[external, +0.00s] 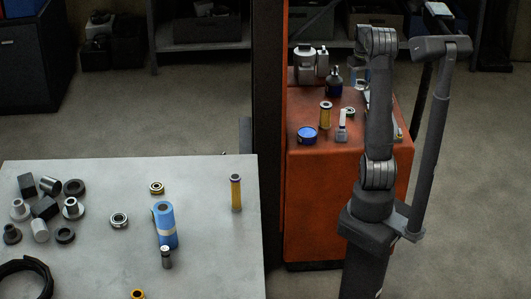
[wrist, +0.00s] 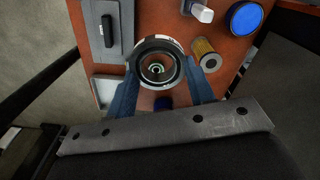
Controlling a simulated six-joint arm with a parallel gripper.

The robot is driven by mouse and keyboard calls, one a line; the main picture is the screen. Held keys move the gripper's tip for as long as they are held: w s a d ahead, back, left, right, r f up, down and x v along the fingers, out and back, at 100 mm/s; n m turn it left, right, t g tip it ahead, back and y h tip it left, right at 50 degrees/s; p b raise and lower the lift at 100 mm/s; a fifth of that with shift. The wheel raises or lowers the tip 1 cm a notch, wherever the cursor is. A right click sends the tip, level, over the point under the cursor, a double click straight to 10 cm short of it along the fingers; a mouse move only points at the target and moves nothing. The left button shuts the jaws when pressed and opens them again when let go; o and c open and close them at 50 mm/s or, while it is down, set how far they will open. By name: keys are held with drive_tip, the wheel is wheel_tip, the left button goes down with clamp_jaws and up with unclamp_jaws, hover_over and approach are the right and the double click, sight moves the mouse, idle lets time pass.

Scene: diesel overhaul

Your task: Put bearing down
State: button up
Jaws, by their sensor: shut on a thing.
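My gripper (wrist: 164,76) is shut on a ring-shaped metal bearing (wrist: 157,46), with one blue finger on each side of it. The bearing is held above the red-orange cabinet top (wrist: 178,22). Through its hole a smaller ring shape shows below. In the external view my gripper is mostly hidden behind my arm, above the right part of the cabinet (external: 345,190). Another ring-shaped bearing (external: 349,112) seems to lie on the cabinet top there.
A yellow filter (external: 326,115), blue tin (external: 307,135), white-topped bottle (external: 342,126), dark bottle (external: 334,82) and metal part (external: 306,65) crowd the cabinet. A grey flat case (wrist: 108,30) lies left in the wrist view. The grey table (external: 205,265) holds several parts.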

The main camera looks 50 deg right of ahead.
drive_tip(key=s+d+f+n, duration=0.4)
drive_tip(key=f, duration=0.2)
drive_tip(key=n, duration=0.4)
hover_over(351, 128)
wheel_tip(351, 128, down, 13)
drive_tip(key=shift+d+f, duration=0.1)
drive_tip(key=shift+f, duration=2.05)
drive_tip(key=shift+f, duration=0.1)
drive_tip(key=o, duration=1.1)
drive_tip(key=shift+f, duration=0.1)
wheel_tip(351, 128, up, 12)
drive_tip(key=shift+r, duration=0.2)
